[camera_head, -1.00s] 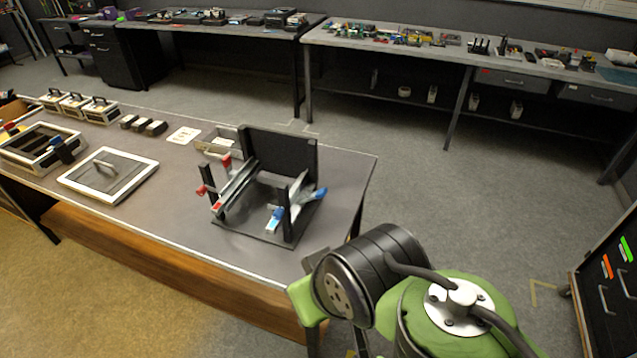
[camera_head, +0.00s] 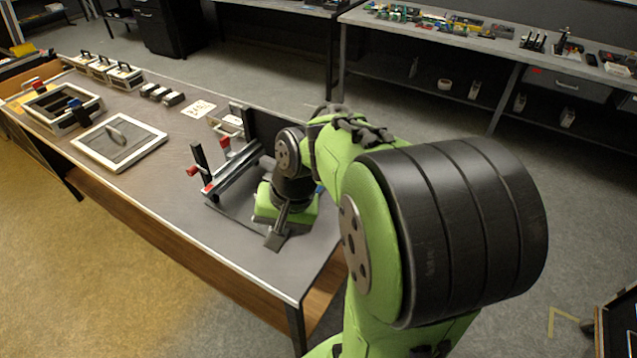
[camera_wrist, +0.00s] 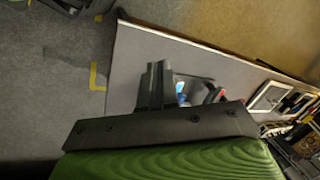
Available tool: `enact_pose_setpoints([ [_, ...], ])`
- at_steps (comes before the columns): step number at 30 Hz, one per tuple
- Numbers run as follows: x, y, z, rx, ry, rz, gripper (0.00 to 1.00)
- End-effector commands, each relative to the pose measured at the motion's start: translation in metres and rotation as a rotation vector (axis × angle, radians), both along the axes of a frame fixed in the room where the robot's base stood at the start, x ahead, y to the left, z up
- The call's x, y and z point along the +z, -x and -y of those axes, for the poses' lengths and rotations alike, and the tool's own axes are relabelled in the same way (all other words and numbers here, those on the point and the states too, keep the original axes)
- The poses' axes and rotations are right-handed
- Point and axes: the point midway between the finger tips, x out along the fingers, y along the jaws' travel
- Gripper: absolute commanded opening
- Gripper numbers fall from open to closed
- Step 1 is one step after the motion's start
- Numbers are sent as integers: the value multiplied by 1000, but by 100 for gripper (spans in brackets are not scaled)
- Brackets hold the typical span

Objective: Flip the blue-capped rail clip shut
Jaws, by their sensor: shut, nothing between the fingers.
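The black truss stand (camera_head: 262,125) sits at the near right part of the bench, with rails running across it. My gripper (camera_head: 275,240) is shut and empty, pointing down over the front right of the stand; my arm covers that side. Only a sliver of blue (camera_head: 319,189) shows beside my arm in the head view. In the wrist view a blue part (camera_wrist: 182,98) shows just right of my shut fingers (camera_wrist: 154,85). Whether the fingers touch it, and whether the clip is open, I cannot tell. Red-capped clips (camera_head: 224,143) are on the stand's left side.
A white-framed panel with a handle (camera_head: 118,142) and an open tray (camera_head: 62,108) lie left on the bench (camera_head: 165,185). A small bin (camera_head: 222,122) and a white card (camera_head: 198,109) are behind the stand. Bare bench top lies between panel and stand.

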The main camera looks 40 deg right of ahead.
Motion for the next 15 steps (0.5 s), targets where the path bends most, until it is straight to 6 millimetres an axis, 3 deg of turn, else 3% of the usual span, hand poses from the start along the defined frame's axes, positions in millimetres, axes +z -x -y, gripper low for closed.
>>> enact_pose_setpoints([
  [1,-16,-8,12,-73,-64,-29,0],
  [9,-90,-42,79,-527,-531,-128,0],
  [15,-134,-43,142,-867,-957,-129,0],
])
